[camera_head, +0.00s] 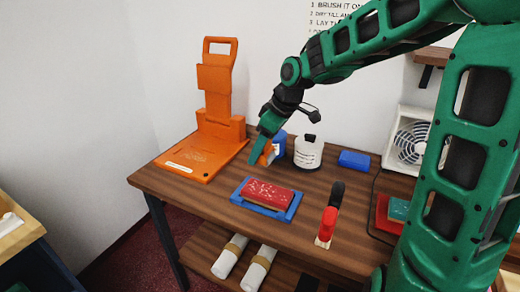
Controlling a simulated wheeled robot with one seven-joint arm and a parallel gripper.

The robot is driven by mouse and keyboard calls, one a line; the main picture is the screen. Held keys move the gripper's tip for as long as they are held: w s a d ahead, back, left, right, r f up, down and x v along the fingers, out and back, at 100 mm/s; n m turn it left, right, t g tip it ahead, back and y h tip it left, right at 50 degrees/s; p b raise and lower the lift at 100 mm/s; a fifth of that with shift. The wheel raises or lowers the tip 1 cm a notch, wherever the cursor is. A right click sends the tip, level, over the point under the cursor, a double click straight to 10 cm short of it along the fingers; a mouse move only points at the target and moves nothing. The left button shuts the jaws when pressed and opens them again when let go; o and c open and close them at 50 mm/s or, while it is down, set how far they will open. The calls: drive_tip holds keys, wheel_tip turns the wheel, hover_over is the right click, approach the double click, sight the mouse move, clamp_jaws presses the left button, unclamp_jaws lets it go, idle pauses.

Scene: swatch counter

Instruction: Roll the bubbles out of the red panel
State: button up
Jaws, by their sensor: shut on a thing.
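The red panel (266,191) lies flat in a shallow blue tray (249,206) on the wooden counter. Pale specks are spread over its top. My gripper (262,157) is above and behind the panel, apart from it. It is shut on a small orange thing (268,156), mostly hidden by the fingers. I cannot tell whether this is a roller.
A blue container (280,144) and a white jar with a dark top (309,152) stand behind. A blue block (354,160) lies right of them. An orange stand (213,127) is left; a fan (409,142) is right.

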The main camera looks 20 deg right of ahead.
drive_tip(key=shift+f, duration=0.1)
drive_tip(key=shift+f, duration=2.9)
drive_tip(key=shift+f, duration=0.95)
drive_tip(key=shift+s, duration=0.1)
drive_tip(key=shift+s+a+r, duration=0.1)
drive_tip(key=shift+s+a, duration=1.05)
drive_tip(key=shift+a, duration=0.05)
